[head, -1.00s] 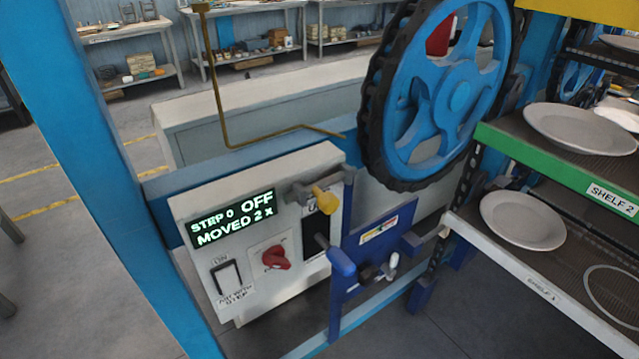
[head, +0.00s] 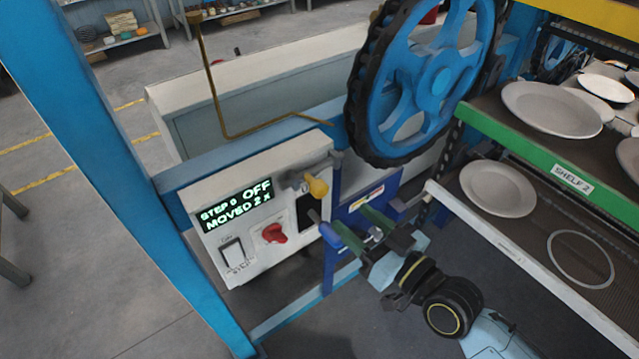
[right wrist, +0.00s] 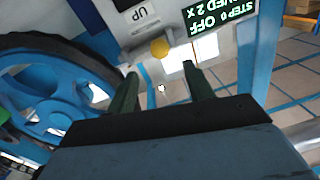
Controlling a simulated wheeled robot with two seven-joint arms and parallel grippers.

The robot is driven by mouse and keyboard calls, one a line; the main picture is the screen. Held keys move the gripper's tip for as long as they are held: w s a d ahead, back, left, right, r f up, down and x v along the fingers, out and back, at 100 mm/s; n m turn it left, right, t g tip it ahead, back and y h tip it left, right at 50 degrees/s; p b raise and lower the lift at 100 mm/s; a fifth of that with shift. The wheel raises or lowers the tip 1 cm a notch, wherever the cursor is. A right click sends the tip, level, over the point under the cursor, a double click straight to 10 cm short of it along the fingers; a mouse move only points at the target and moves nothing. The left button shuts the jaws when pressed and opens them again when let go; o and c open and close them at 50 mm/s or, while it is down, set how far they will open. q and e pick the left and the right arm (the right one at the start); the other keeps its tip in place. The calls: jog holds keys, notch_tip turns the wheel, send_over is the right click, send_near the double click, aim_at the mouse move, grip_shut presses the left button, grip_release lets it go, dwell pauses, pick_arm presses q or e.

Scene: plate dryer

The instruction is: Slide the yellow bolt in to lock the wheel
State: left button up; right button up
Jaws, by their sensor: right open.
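The yellow bolt knob (head: 316,187) sits on a grey rod at the top right edge of the white control box (head: 262,205), below the wheel. The wheel (head: 432,80) is blue with a black toothed rim. My right gripper (head: 350,216) is open, its two green fingers pointing up at the box, below and to the right of the knob. In the right wrist view the yellow knob (right wrist: 160,48) lies just beyond the open fingertips (right wrist: 160,72), apart from them. My left gripper is not in view.
A blue-handled lever (head: 333,234) and a blue bracket stand close to my right gripper. The box has a red knob (head: 274,233), a white switch (head: 233,253) and a display reading STEP 0 OFF, MOVED 2 X. Shelves with plates (head: 497,188) stand at the right.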

aim_at(325, 193)
jog(key=x, duration=1.1)
jog(key=shift+p, duration=0.35)
jog(key=shift+d, duration=0.1)
grip_shut()
